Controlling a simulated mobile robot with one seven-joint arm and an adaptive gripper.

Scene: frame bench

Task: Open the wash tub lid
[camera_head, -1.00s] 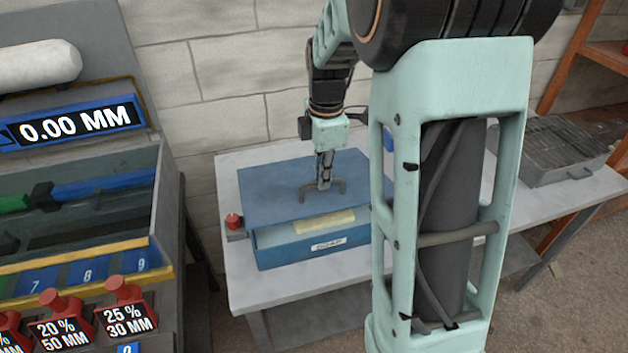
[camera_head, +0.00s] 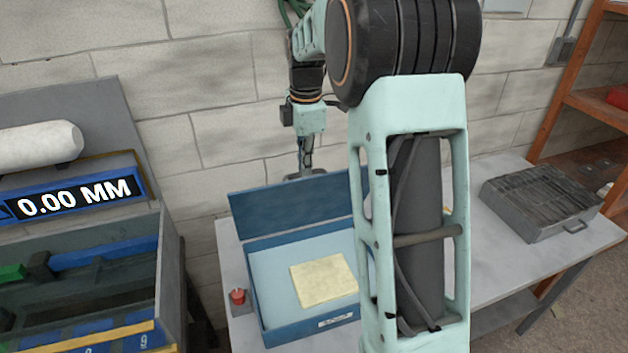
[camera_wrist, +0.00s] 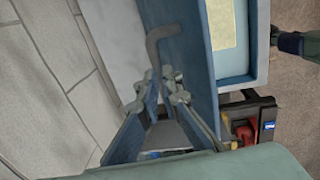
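The blue wash tub (camera_head: 285,333) stands on the grey bench, with its lid (camera_head: 290,210) raised steeply at the back. A pale yellow flat block (camera_head: 323,281) lies inside the tub. My gripper (camera_head: 305,172) is at the lid's top edge, at the grey lid handle (camera_head: 292,177), partly hidden behind the lid. In the wrist view, the fingertips of my gripper (camera_wrist: 161,90) close around one end of the bent handle (camera_wrist: 156,42), beside the lid's outer face (camera_wrist: 200,70). My upper arm hides the tub's right end.
A red button (camera_head: 238,296) stands on the bench left of the tub. A grey ribbed case (camera_head: 540,205) sits on the bench (camera_head: 490,262) at the right. A block wall (camera_head: 230,140) is close behind the lid. A display rack (camera_head: 80,195) stands at the left.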

